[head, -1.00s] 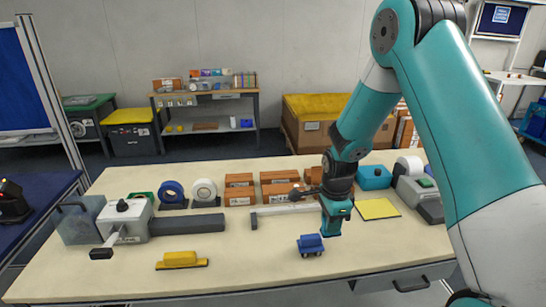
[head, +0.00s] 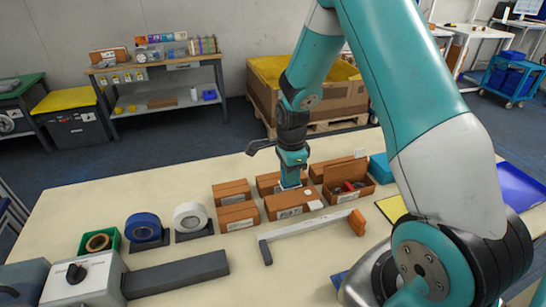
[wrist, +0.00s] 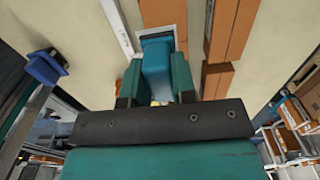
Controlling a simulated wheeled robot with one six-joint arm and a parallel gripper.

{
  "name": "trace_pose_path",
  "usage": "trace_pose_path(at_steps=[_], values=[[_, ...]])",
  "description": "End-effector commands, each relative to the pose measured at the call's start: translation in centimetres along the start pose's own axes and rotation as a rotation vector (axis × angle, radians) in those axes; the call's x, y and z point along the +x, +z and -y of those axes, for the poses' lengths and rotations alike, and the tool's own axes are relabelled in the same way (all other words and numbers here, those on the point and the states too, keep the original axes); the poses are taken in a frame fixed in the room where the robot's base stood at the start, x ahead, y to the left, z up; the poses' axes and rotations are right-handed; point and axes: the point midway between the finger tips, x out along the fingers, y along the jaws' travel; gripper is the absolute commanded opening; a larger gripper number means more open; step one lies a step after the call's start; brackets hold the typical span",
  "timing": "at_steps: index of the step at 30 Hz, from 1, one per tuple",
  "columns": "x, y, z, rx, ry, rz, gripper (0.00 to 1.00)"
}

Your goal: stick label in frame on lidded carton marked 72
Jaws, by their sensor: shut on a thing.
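Several brown cartons stand in two rows on the table. Some are lidded, including the back middle carton (head: 267,181) and the front middle carton (head: 284,205). I cannot read a 72 on any of them. My gripper (head: 291,182) points down over the middle cartons. In the wrist view, my gripper (wrist: 158,88) is shut on a teal-blue block (wrist: 157,62). White edging (wrist: 152,31) shows around the block's far end; whether it is the label or the frame is unclear. A small white patch (head: 315,205) lies on the front middle carton. The gripper hides contact below.
An open carton (head: 347,184) holding items stands just right of my gripper. A grey bar with an orange end (head: 312,234) lies in front. Blue tape (head: 143,228) and white tape (head: 190,217) stand left. A yellow sheet (head: 391,208) lies right.

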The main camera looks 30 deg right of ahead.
Motion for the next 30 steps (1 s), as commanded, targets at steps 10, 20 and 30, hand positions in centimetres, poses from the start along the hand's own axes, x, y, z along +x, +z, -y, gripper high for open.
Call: trace_pose_path(at_steps=[10,20,30], values=[[1.4,-0.2,0.0,0.002,0.0,0.0,0.0],[5.0,-0.1,0.0,0.001,0.001,0.0,0.0],[5.8,0.0,0.0,0.0,0.0,0.0,0.0]])
